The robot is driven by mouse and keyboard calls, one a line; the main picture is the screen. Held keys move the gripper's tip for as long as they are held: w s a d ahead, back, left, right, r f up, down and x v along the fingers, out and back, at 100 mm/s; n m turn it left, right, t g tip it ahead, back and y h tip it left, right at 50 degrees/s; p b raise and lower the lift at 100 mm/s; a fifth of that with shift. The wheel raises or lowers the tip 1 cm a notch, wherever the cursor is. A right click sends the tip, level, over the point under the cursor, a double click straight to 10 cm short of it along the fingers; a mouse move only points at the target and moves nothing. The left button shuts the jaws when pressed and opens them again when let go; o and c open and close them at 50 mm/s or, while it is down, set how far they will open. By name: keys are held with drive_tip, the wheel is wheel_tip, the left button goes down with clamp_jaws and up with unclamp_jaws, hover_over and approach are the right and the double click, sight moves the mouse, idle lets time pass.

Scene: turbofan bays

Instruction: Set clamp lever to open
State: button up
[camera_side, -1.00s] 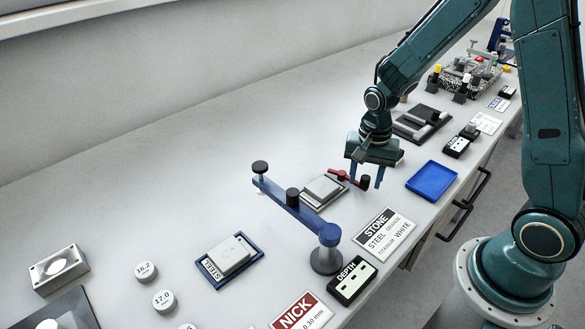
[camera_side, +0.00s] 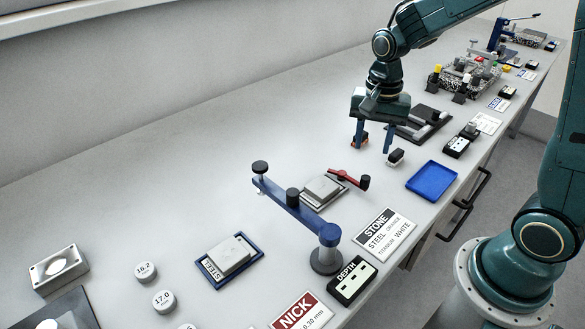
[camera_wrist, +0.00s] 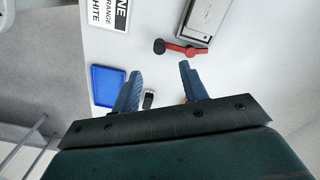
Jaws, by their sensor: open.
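The clamp lever is a red bar (camera_side: 345,177) with a black knob on its right end, beside a clamped grey plate (camera_side: 323,188) in the side view. The red lever also shows in the wrist view (camera_wrist: 180,48), knob toward the left, next to the plate (camera_wrist: 206,20). My gripper (camera_side: 374,142) is open and empty, behind and to the right of the lever, apart from it. In the wrist view my gripper's fingers (camera_wrist: 159,72) are spread, with the lever beyond their tips.
A blue arm fixture (camera_side: 300,212) stands left of the lever. A blue tray (camera_side: 432,180) lies to the right. A small dark block (camera_side: 396,157) and an orange-and-black block (camera_side: 360,141) are near my fingers. A STONE card (camera_side: 386,232) lies in front.

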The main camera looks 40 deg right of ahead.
wheel_tip(320, 180, up, 4)
drive_tip(key=shift+f, duration=0.25)
drive_tip(key=shift+r, duration=0.1)
drive_tip(key=s+a+r+n+t, duration=0.2)
drive_tip(key=s+r+n, duration=0.2)
drive_tip(key=s+n, duration=0.2)
drive_tip(key=s+a+r+n+t, duration=0.2)
drive_tip(key=s+r+n, duration=0.3)
drive_tip(key=s, duration=0.5)
drive_tip(key=shift+n+t, duration=0.7)
drive_tip(key=shift+t, duration=0.1)
drive_tip(key=shift+w, duration=0.1)
idle(0.4)
